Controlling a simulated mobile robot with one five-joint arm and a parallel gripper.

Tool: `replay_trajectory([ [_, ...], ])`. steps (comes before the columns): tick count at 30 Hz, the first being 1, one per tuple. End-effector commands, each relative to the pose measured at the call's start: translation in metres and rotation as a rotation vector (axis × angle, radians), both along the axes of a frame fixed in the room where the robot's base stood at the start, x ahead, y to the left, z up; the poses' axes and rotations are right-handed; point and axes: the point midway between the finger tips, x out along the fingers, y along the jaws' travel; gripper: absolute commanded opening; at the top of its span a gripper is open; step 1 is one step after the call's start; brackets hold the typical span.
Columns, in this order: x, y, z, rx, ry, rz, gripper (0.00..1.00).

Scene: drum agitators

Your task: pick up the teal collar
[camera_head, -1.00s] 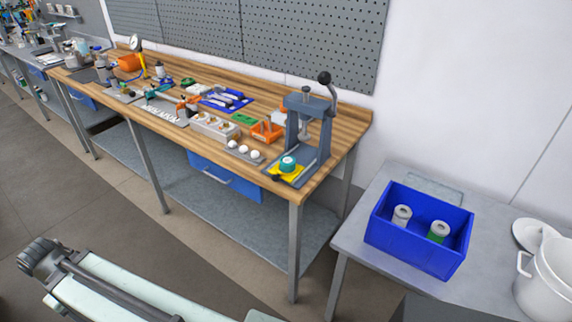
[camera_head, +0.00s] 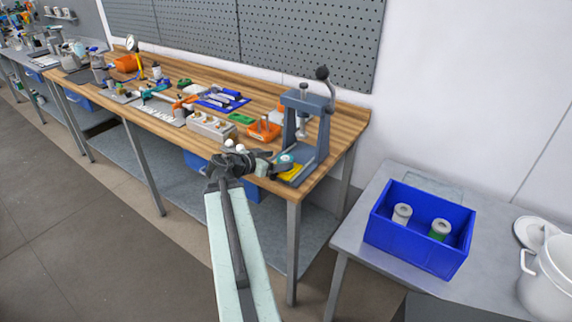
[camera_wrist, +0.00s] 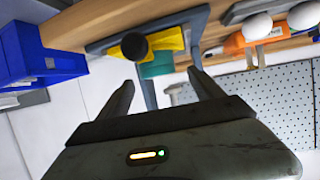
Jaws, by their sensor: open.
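The teal collar (camera_head: 285,160) sits on a yellow block (camera_head: 291,172) at the base of the grey lever press, at the bench's right end. My arm partly covers it in the head view. In the wrist view the collar (camera_wrist: 156,66) shows beyond the yellow block (camera_wrist: 165,42), between the directions of my two fingers. My gripper (camera_wrist: 166,92) is open and empty, its fingertips apart from the collar. In the head view my gripper (camera_head: 268,165) is just left of the collar, over the bench's front edge.
The lever press (camera_head: 310,125) stands upright around the collar's spot. White balls (camera_head: 235,147) and an orange bin (camera_head: 263,130) lie to the left. A blue bin (camera_head: 415,250) with two cylinders stands on the grey side table at right. A dark round knob (camera_wrist: 134,46) shows close to the block.

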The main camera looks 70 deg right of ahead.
Motion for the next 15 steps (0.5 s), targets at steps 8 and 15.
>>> replay_trajectory([
  [8, -0.009, -0.020, -0.011, 0.002, 0.000, 0.000, 0.76],
  [15, -0.023, -0.045, -0.027, 0.002, -0.001, -0.003, 0.76],
])
